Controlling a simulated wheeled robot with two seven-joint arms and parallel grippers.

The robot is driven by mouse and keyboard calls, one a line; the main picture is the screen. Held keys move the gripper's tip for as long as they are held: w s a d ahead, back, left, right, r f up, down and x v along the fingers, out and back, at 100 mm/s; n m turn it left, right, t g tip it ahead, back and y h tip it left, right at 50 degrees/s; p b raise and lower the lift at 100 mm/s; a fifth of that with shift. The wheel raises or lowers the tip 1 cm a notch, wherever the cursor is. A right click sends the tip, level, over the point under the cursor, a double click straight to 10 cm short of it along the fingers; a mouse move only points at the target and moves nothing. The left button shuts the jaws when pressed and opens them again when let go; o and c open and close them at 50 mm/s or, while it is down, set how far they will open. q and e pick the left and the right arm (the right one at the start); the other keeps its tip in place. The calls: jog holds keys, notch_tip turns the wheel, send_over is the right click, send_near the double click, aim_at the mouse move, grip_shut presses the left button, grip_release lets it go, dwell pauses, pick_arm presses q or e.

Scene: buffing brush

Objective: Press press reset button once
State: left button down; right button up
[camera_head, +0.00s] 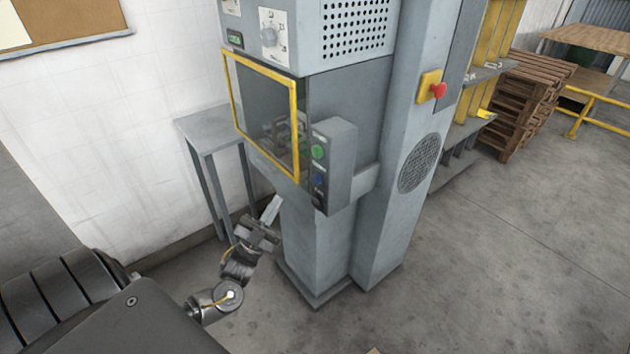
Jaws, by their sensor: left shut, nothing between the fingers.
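A grey control box (336,165) sticks out from the front of the grey press (318,240). It carries a green button (318,152) at the top, a smaller blue button (318,179) below it and a dark part near its bottom. The labels are too small to read, so I cannot tell which is the reset button. My left gripper (273,206) is shut and empty, pointing up, below and left of the control box and apart from it. My right gripper is out of view.
A yellow-framed guard window (265,115) sits left of the box. A red emergency knob (438,91) is on the press column. A small grey table (205,125) stands by the wall. Wooden pallets (525,100) are stacked at the right. The floor in front of the press is clear.

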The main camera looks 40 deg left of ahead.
aim_at(317, 179)
pick_arm(q)
jog(key=shift+s+d+r+h, duration=0.15)
jog(key=shift+r+h, duration=0.15)
jog(key=shift+r, duration=0.25)
jog(key=w+d+b, duration=0.2)
jog(key=w, duration=0.6)
jog(key=shift+w+d, duration=0.2)
jog(key=shift+w, duration=0.05)
dwell(0.4)
dwell(1.2)
jog(key=shift+w, duration=0.1)
